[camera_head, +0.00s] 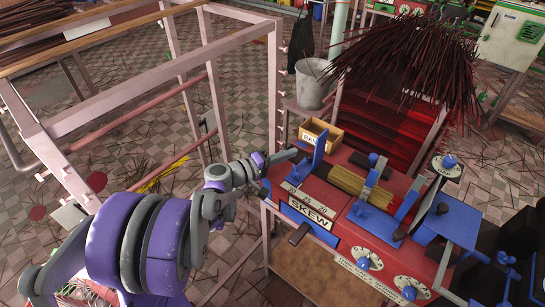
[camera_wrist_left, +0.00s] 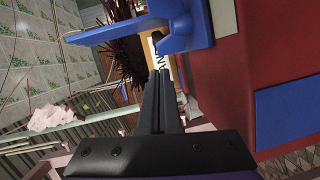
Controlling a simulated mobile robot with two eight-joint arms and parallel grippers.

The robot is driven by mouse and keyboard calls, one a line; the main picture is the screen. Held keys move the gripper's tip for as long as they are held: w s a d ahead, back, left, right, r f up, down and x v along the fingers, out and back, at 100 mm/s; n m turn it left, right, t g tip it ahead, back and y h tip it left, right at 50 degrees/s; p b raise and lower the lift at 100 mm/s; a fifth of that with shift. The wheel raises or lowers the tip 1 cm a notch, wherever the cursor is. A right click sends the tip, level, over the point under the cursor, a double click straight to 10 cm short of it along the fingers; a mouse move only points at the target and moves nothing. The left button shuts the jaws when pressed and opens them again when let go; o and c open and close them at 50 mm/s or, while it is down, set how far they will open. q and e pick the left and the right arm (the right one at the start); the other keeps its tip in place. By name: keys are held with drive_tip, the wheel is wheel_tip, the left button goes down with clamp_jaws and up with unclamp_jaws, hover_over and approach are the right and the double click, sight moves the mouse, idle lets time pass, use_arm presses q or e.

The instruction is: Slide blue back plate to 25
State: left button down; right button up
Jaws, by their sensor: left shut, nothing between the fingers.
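The blue back plate (camera_head: 319,150) stands upright at the left end of the red machine top, in the head view. In the left wrist view the blue plate (camera_wrist_left: 186,24) shows just past my fingertips, with a blue arm reaching left. White scale marks (camera_head: 299,194) run along the red top by the SKEW label (camera_head: 311,213); the digits are too small to read surely. My left gripper (camera_head: 292,154) is shut and empty, its tips close to the plate's left side; I cannot tell whether they touch. It also shows in the left wrist view (camera_wrist_left: 165,75). My right gripper is out of view.
A bundle of yellowish sticks (camera_head: 357,184) lies on the machine right of the plate. A small wooden box (camera_head: 321,133) and a grey bucket (camera_head: 314,84) stand behind. A pink metal frame (camera_head: 175,62) stands left of the machine.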

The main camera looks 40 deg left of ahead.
sight(307, 170)
use_arm(q)
drive_tip(key=shift+w+d+f, duration=0.1)
drive_tip(key=shift+w+d, duration=0.1)
drive_tip(key=shift+d, duration=0.4)
drive_tip(key=shift+w+d+f, duration=0.1)
drive_tip(key=shift+w+d, duration=0.1)
drive_tip(key=shift+d, duration=0.35)
drive_tip(key=d, duration=0.4)
drive_tip(key=shift+s+d, duration=0.2)
drive_tip(key=shift+a, duration=0.2)
